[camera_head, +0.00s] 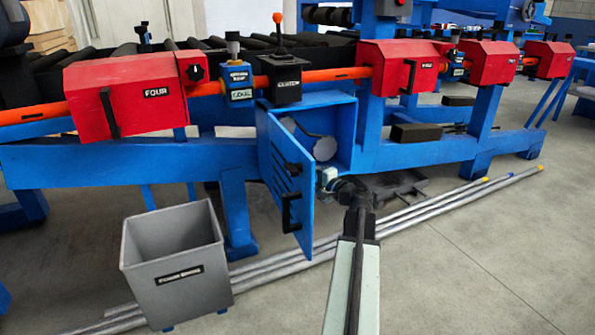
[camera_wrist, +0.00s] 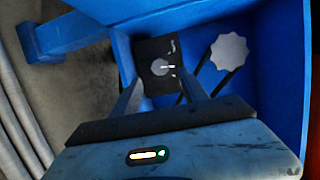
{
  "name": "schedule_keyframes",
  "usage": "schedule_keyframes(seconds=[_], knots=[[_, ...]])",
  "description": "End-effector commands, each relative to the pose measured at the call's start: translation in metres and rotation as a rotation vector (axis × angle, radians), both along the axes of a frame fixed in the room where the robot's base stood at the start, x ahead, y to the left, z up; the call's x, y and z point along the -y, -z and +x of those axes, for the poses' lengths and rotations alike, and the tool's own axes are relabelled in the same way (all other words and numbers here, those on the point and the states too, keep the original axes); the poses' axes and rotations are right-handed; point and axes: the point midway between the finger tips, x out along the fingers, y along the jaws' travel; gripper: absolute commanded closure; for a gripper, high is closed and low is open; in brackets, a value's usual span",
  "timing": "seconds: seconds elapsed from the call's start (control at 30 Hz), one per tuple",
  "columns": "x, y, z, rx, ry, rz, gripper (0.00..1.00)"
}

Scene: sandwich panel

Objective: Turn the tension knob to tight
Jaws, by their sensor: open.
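In the wrist view a small round grey knob (camera_wrist: 161,67) with a pale pointer line sits on a black plate (camera_wrist: 148,50) inside a blue cabinet. White marks lie around it, too small to read, so I cannot confirm it is the tension knob. My gripper (camera_wrist: 160,80) is open and empty, its two blue fingers on either side of the knob in the picture; whether they reach it is unclear. A pale scalloped wheel (camera_wrist: 229,51) is to the right. In the head view my gripper (camera_head: 328,180) is at the cabinet opening; the small knob is hidden there.
The cabinet door (camera_head: 282,165) stands open, left of my gripper. A grey bin (camera_head: 175,262) stands on the floor at left. Long pipes (camera_head: 440,208) lie on the floor under the machine. Red boxes (camera_head: 130,95) line the frame above. Floor at lower right is clear.

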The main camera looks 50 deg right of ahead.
Motion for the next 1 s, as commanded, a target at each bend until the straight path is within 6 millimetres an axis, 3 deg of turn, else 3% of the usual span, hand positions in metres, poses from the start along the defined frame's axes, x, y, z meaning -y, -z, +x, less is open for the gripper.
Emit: schedule_keyframes(seconds=[0.17, 0.47, 0.57, 0.67, 0.73, 0.87, 1.0], knots=[[-0.002, -0.002, -0.021, 0.0, 0.0, 0.0, 0.48], [-0.002, -0.001, -0.023, 0.0, 0.0, -0.004, 0.49], [-0.002, 0.001, -0.022, -0.019, -0.012, -0.107, 0.49], [-0.001, 0.004, -0.021, -0.101, -0.057, -0.372, 0.49], [0.0, -0.011, -0.02, -0.17, -0.101, -0.555, 0.49], [0.0, -0.022, -0.019, -0.199, -0.118, -0.596, 0.49], [0.0, -0.018, -0.019, -0.197, -0.116, -0.593, 0.49]])
